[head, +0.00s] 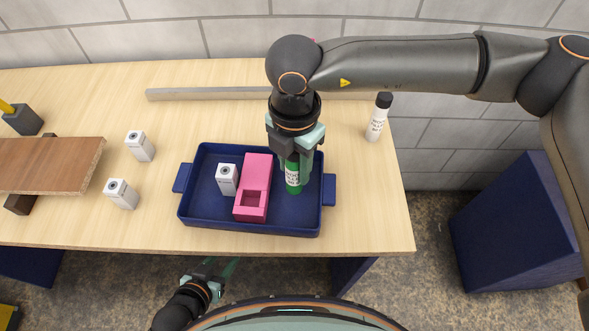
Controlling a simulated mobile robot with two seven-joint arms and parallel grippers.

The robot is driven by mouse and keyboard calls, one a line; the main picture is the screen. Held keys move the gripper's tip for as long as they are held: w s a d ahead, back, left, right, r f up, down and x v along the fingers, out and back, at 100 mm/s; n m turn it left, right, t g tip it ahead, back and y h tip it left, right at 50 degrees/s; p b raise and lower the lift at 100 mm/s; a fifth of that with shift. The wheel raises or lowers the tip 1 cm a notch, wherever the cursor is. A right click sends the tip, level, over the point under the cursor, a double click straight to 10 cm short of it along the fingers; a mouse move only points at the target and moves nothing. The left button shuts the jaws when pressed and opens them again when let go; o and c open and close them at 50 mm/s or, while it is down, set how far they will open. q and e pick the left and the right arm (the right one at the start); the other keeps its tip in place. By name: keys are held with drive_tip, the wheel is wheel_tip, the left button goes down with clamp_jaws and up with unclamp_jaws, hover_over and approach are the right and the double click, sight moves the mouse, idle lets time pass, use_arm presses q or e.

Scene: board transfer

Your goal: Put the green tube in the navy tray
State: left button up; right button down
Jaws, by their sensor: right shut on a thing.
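The green tube (293,178) has a white label and is upright at the right side of the navy tray (250,227), beside a pink block. My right gripper (293,158) comes down from above and is shut on the green tube's upper part. The gripper hides the tube's top. I cannot tell whether the tube's bottom touches the tray floor. My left gripper (222,268) is low at the front, off the table's front edge, and seems empty; its fingers are apart.
The pink block (256,178) and a white box (227,180) are in the tray. Two white boxes (140,146) stand left of it, near a brown board (45,165). A white bottle with black cap (376,122) stands back right. A grey bar (205,94) lies behind the tray.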

sight(295, 174)
drive_tip(key=f, duration=0.3)
drive_tip(key=shift+w+f, duration=0.2)
drive_tip(key=shift+w, duration=0.05)
drive_tip(key=shift+f, duration=0.15)
drive_tip(key=shift+f, duration=0.2)
drive_tip(key=shift+c, duration=2.4)
unclamp_jaws()
drive_tip(key=shift+r, duration=0.1)
drive_tip(key=shift+r+p, duration=0.3)
wheel_tip(295, 174, up, 12)
drive_tip(key=shift+f+b, duration=0.15)
drive_tip(key=shift+b, duration=0.65)
